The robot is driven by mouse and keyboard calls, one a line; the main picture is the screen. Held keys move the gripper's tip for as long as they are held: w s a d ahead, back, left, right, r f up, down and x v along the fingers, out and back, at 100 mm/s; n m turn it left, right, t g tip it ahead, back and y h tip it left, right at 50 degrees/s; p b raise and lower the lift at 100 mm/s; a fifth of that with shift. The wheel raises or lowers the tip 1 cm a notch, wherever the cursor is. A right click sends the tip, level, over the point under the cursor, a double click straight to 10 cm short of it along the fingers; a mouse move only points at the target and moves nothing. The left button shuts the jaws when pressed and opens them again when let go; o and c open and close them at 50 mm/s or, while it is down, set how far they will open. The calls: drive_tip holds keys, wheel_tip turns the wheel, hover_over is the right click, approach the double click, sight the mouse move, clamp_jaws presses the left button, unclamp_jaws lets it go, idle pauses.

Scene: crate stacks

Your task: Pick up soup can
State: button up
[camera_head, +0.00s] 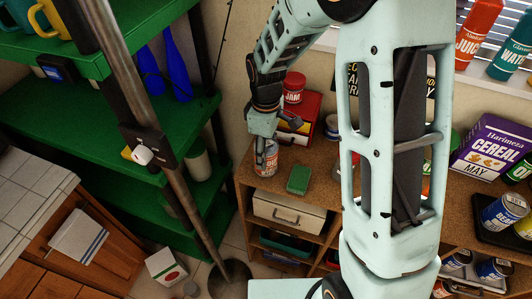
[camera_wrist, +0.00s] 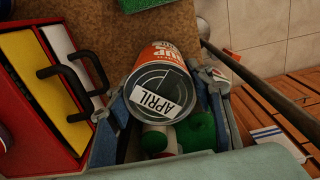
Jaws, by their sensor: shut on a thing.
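The soup can (camera_wrist: 172,56) has an orange and white label ending in "UP" and a grey lid with an "APRIL" tag. In the wrist view it sits between the two fingers of my gripper (camera_wrist: 163,95), which is shut on it. In the head view my gripper (camera_head: 265,140) reaches down onto the can (camera_head: 267,160) at the left end of the brown shelf unit. The can's label is partly hidden by the fingers. I cannot tell whether the can's base touches the shelf top.
A green block (camera_head: 299,179) lies just right of the can. A red binder-like box (camera_head: 302,116) and a red JAM jar (camera_head: 294,87) stand behind. A green shelf rack (camera_head: 150,132) is at the left. A cereal box (camera_head: 490,148) and several cans stand at the right.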

drive_tip(key=shift+r+p, duration=0.35)
drive_tip(key=shift+r, duration=0.25)
drive_tip(key=r+p, duration=0.1)
drive_tip(key=r, duration=0.1)
drive_tip(key=s+r+p, duration=0.1)
drive_tip(key=r, duration=0.1)
drive_tip(key=s+r+p, duration=0.1)
drive_tip(key=r+p, duration=0.1)
drive_tip(key=shift+s+a, duration=0.15)
drive_tip(key=shift+s, duration=0.1)
drive_tip(key=s+a+r, duration=0.1)
drive_tip(key=s+r, duration=0.5)
drive_tip(key=s, duration=0.5)
drive_tip(key=w+d+f+m, duration=0.2)
drive_tip(key=w+d+m, duration=0.5)
drive_tip(key=w+d+f+m, duration=0.3)
drive_tip(key=w+d+m, duration=0.4)
drive_tip(key=shift+f, duration=0.3)
